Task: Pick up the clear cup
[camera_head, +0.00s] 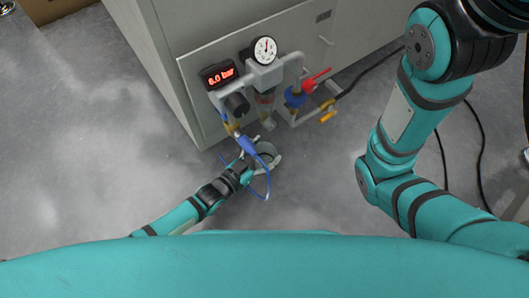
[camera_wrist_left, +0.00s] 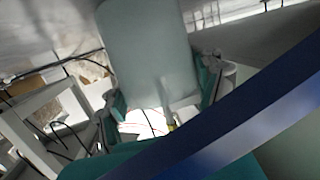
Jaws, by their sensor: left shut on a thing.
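The clear cup (camera_wrist_left: 150,50) is a pale, frosted cylinder that fills the upper middle of the left wrist view. My left gripper (camera_wrist_left: 162,92) has one finger on each side of it and is shut on it. In the head view my left gripper (camera_head: 264,157) is low in front of the grey cabinet, below the gauge unit. The cup (camera_head: 266,148) shows there as a small greyish round shape between the fingers, partly hidden. My right arm enters at the right of the head view, but its gripper is out of frame.
A blue air tool (camera_head: 246,144) with a looped blue hose hangs close by my left gripper. Black cables lie at right. Grey floor is open at left.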

